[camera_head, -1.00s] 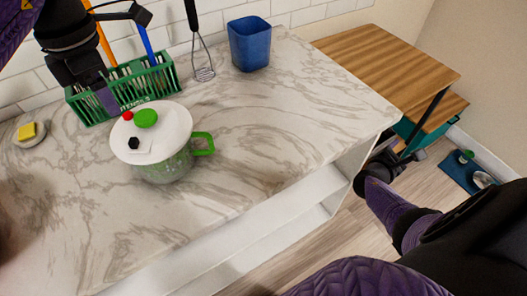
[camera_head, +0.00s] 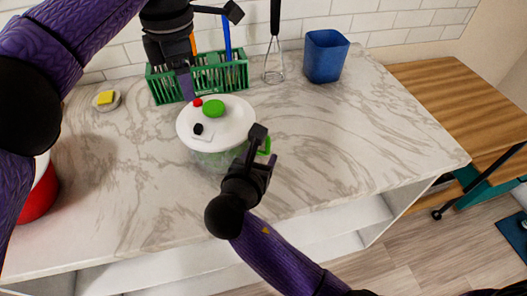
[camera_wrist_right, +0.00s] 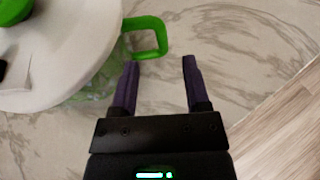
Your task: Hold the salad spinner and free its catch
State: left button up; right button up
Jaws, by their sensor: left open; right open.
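The salad spinner (camera_head: 230,117) stands upright on the marble counter. It has a white lid, a green knob (camera_head: 213,108), a red button (camera_head: 197,102), a black knob (camera_head: 198,129) and a clear bowl with a green side handle (camera_head: 265,146). In the right wrist view the handle (camera_wrist_right: 147,37) lies just beyond my open right gripper (camera_wrist_right: 157,82), towards its left finger, with nothing between the fingers. The right gripper and forearm cover part of the bowl in the head view. My left gripper (camera_head: 187,88) is above the lid's back edge by the red button, open; its fingertips are partly hidden.
A green rack (camera_head: 160,85) with utensils stands behind the spinner against the tiled wall. A yellow sponge (camera_head: 105,98) sits on a dish at left. The counter right of the spinner is clear.

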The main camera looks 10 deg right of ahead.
aim_at(267, 147)
jog(key=x, duration=0.8)
jog(key=shift+w+d, duration=0.1)
jog(key=shift+d, duration=0.15)
grip_shut()
dwell(1.1)
jog(key=shift+c, duration=0.8)
grip_release()
grip_shut()
dwell(0.3)
